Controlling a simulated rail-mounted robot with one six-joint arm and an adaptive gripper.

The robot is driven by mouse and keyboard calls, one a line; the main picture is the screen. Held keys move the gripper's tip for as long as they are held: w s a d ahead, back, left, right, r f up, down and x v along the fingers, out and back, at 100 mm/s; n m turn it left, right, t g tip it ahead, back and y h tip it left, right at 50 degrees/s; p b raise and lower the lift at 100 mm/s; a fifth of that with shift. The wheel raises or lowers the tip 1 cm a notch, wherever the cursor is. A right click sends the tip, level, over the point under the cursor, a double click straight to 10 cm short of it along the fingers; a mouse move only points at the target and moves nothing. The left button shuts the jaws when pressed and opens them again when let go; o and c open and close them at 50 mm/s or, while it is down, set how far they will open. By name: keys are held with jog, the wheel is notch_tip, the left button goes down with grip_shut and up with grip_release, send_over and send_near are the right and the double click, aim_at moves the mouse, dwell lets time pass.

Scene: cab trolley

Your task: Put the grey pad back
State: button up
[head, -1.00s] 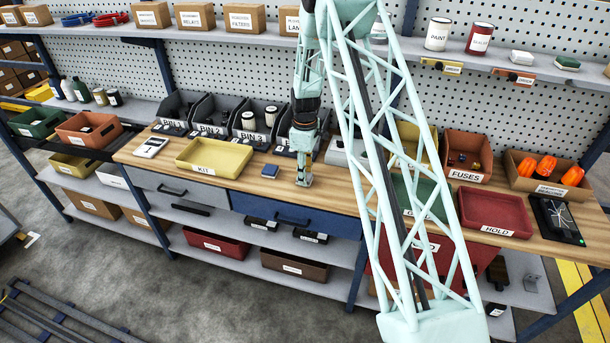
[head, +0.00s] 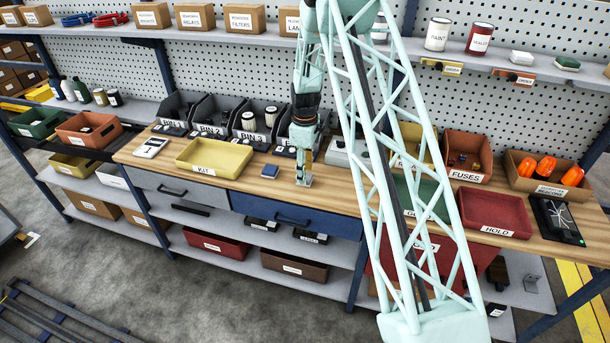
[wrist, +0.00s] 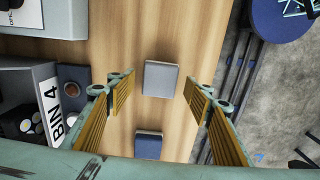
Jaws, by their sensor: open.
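The grey pad (wrist: 160,78) lies flat on the wooden bench in the wrist view, just beyond my fingertips and roughly centred between them. In the head view it shows as a small light patch (head: 305,180) directly below my gripper (head: 306,162). My gripper (wrist: 160,92) is open, its two yellow-lined fingers apart, with nothing between them. A dark blue pad (wrist: 148,145) lies nearby on the bench, and it also shows left of the gripper in the head view (head: 270,171).
A dark plate with a brown disc (wrist: 72,86) sits before the bin labelled BIN 4 (wrist: 35,100). The yellow KIT tray (head: 215,157) stands to the left on the bench. The bench front edge is close to the grey pad.

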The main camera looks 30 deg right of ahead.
notch_tip(320, 180, up, 10)
jog(key=shift+r+b, duration=0.15)
jog(key=shift+b, duration=0.3)
dwell(0.6)
jog(key=s+a+r+m+t, duration=0.1)
jog(key=s+a+r, duration=0.5)
jog(key=r, duration=0.5)
jog(key=s+a+r+m, duration=0.2)
jog(key=s+a+r, duration=0.2)
jog(key=s+r, duration=0.6)
jog(key=s+a+r+m+t, duration=0.1)
jog(key=s+a+r, duration=0.45)
jog(key=r, duration=0.65)
jog(key=s+a+r+m, duration=0.1)
jog(key=s+a, duration=0.1)
jog(key=s, duration=0.9)
jog(key=s+a+r+m+t, duration=0.1)
jog(key=s+a+r+m, duration=0.1)
jog(key=s, duration=0.9)
jog(key=s+a+r+m, duration=0.1)
jog(key=s+a, duration=0.3)
jog(key=s, duration=0.7)
jog(key=shift+s+r+m+t, duration=0.35)
jog(key=shift+s+m+t, duration=0.05)
jog(key=shift+m, duration=0.1)
